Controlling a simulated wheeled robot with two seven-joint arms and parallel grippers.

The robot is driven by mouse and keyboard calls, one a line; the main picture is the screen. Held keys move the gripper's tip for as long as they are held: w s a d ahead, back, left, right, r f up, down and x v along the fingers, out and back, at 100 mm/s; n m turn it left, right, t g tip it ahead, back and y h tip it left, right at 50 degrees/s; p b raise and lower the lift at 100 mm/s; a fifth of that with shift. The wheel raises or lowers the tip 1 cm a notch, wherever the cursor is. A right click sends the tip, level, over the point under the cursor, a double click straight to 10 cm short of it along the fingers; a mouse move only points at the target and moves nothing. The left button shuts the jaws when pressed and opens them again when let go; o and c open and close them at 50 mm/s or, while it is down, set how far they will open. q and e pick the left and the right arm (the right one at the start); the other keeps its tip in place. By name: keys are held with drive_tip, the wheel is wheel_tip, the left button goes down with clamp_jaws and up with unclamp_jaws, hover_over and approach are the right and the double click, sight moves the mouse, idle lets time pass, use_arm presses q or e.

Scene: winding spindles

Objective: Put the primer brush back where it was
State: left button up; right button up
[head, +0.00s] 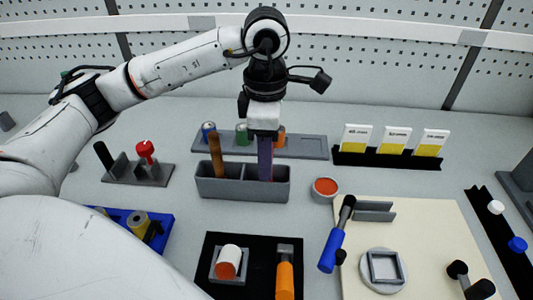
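My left gripper (264,134) points straight down over the grey two-slot holder (219,190). A flat purple handle (265,160), which may be the primer brush, stands upright directly below it, in the right slot. The handle's top meets the fingertips, and I cannot tell whether they are closed on it. Its lower end is hidden in the holder. A brown handle (216,157) stands upright in the left slot, its lower end also hidden. My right gripper is out of view.
A rack of coloured cans (208,131) stands behind the holder. An orange-filled round tin (325,188) is just right of it. A black mat (215,242) with an orange-handled tool (285,275) lies in front. A cream board (430,215) with a blue-handled tool (331,250) lies right.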

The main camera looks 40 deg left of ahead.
use_arm(q)
wheel_tip(320, 180, up, 12)
drive_tip(key=shift+r+p, duration=0.15)
drive_tip(key=shift+p, duration=0.45)
